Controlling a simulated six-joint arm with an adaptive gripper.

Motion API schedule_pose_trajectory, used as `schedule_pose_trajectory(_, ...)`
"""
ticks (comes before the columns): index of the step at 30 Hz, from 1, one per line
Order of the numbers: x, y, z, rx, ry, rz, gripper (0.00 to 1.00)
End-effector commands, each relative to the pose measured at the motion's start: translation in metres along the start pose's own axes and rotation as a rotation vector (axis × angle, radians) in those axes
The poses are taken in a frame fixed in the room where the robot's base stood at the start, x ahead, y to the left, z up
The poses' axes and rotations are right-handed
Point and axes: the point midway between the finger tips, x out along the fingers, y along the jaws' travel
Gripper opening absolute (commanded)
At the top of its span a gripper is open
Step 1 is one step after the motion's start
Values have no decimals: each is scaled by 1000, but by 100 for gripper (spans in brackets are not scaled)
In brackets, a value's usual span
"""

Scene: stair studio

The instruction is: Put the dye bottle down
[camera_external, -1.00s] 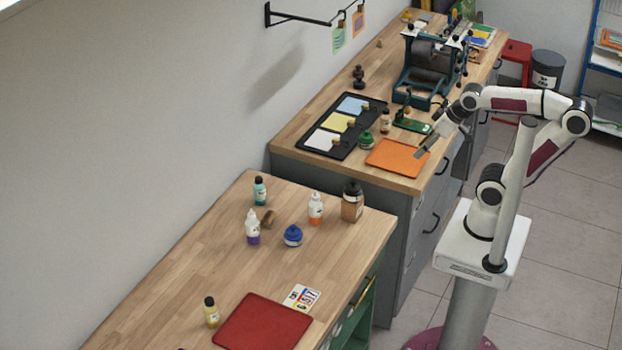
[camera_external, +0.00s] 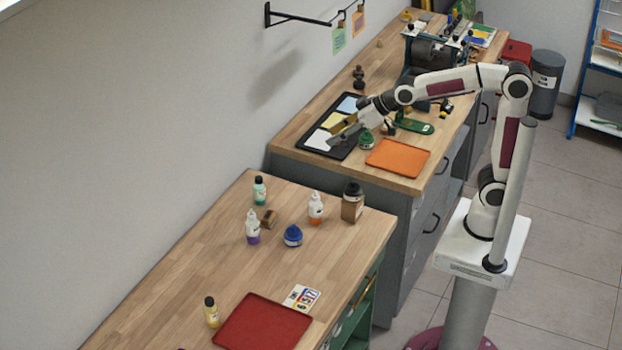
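My gripper (camera_external: 338,136) hangs low over the black tray (camera_external: 345,153) on the far bench, near its white and yellow pads. Its fingers are small and dark here, so I cannot tell whether they are open or shut, or whether they hold a bottle. Several bottles could be the dye bottle: a teal one (camera_external: 259,190), a white one with a purple base (camera_external: 252,228), a white-and-orange one (camera_external: 315,208) and a yellow one (camera_external: 211,312) stand upright on the near bench. A squat green bottle (camera_external: 366,142) stands just right of my gripper.
An orange tray (camera_external: 398,158) lies right of the black tray. A press (camera_external: 428,52) stands behind, partly hidden by my arm. The near bench holds a blue pot (camera_external: 292,236), a brown bottle (camera_external: 352,203), a wooden block (camera_external: 268,219) and a red tray (camera_external: 262,322).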

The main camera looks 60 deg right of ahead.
Motion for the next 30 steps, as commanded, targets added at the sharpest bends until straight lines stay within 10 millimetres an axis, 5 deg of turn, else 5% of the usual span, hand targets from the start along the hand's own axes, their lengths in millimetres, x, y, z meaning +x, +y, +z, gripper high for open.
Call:
schedule_pose_trajectory(15,103,-92,-77,-78,162,-109,38)
schedule_pose_trajectory(30,194,-205,-111,-131,321,-209,38)
